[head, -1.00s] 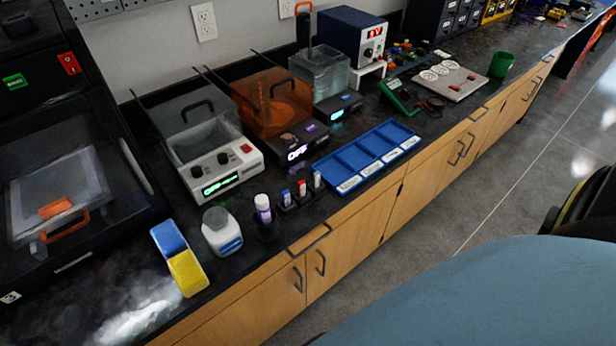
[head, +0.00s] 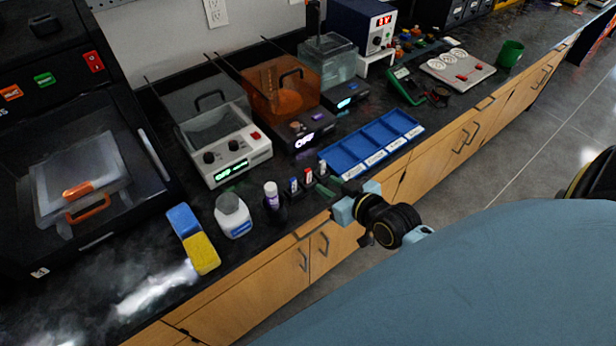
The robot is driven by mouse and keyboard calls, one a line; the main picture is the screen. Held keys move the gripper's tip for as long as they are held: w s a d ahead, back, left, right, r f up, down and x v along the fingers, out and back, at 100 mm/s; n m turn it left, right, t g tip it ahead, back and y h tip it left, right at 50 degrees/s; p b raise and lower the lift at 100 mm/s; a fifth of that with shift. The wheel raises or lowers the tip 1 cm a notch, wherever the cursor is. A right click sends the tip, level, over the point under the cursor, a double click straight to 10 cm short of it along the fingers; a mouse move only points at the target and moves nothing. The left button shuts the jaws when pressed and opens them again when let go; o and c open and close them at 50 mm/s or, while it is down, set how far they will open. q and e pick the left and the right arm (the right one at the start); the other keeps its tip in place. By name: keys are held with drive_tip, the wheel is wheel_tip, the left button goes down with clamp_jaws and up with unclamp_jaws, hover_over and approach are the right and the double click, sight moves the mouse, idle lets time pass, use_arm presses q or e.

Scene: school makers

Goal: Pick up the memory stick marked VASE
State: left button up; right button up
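Several small memory sticks stand upright in a dark holder on the black counter. One is blue (head: 294,185), one red (head: 308,175) and one whitish (head: 322,168). Their markings are too small to read, so I cannot tell which says VASE. My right gripper (head: 326,188) has come in from the right, at the counter's front edge, close to the front right of the holder. Its fingers are small and dark here; I cannot tell whether they are open or touch a stick. My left gripper is not in view.
A blue compartment tray (head: 346,163) lies behind my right gripper. A purple-and-white bottle (head: 271,194) and a white jar (head: 232,214) stand left of the holder. A blue-and-yellow block (head: 202,254) lies farther left. Machines (head: 222,160) line the back.

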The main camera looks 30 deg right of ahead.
sight(309, 175)
drive_tip(key=x, duration=0.5)
drive_tip(key=shift+w+f+b, duration=0.1)
drive_tip(key=shift+w+b, duration=0.05)
drive_tip(key=shift+b, duration=0.2)
drive_tip(key=shift+b+x, duration=0.45)
drive_tip(key=shift+x, duration=2.25)
drive_tip(key=shift+a, duration=0.2)
clamp_jaws()
